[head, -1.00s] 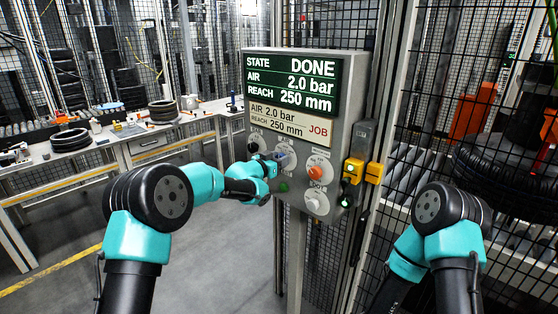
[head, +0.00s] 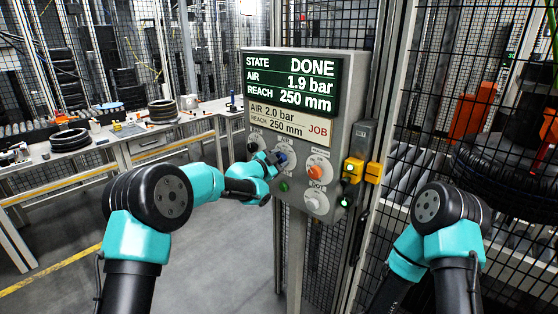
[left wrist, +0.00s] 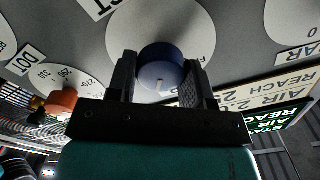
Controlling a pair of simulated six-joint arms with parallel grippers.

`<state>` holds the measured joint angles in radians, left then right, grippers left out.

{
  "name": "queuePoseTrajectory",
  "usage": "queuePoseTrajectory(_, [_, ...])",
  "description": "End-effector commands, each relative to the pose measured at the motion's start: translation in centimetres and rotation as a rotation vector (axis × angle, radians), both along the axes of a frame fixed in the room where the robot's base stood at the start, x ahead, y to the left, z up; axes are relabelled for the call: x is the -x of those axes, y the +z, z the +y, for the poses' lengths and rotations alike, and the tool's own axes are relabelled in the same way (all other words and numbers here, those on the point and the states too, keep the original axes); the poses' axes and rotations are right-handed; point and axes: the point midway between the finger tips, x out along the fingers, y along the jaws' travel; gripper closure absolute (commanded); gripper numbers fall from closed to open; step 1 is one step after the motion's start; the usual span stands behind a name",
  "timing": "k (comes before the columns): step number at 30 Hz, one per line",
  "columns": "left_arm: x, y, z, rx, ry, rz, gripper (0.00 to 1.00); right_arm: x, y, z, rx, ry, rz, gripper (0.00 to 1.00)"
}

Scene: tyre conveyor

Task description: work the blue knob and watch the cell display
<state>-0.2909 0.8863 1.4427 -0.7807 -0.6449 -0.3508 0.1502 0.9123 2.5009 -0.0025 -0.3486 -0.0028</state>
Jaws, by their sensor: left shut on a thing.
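The blue knob (left wrist: 161,66) sits on a pale round dial on the grey panel. In the left wrist view it lies between the two fingers of my left gripper (left wrist: 160,80), which is shut on it. In the head view my left gripper (head: 272,162) reaches the panel from the left, and the blue knob (head: 281,158) shows just past its fingers. The cell display (head: 291,83) reads STATE DONE, AIR 1.9 bar, REACH 250 mm. The job card (head: 288,122) below it reads AIR 2.0 bar, REACH 250 mm. My right gripper is out of view.
An orange knob (head: 315,172), a white knob (head: 312,204) and a green button (head: 284,186) are close by on the panel. A yellow switch box (head: 353,168) is at its right. A wire fence stands behind. A workbench (head: 146,142) with tyres is at the left.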

Motion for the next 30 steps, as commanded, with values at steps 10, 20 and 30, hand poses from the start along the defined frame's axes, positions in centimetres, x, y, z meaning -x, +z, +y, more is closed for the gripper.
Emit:
queuePoseTrajectory(10, [0.05,-0.05,-0.05,-0.099,0.0,-0.096,0.77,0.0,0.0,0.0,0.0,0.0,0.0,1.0])
queuePoseTrajectory(20, [0.05,-0.07,-0.05,-0.11,-0.001,-0.106,0.77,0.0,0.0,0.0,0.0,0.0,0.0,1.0])
queuePoseTrajectory(30, [0.05,-0.06,-0.05,-0.109,0.0,-0.106,0.31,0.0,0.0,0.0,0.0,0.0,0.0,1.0])
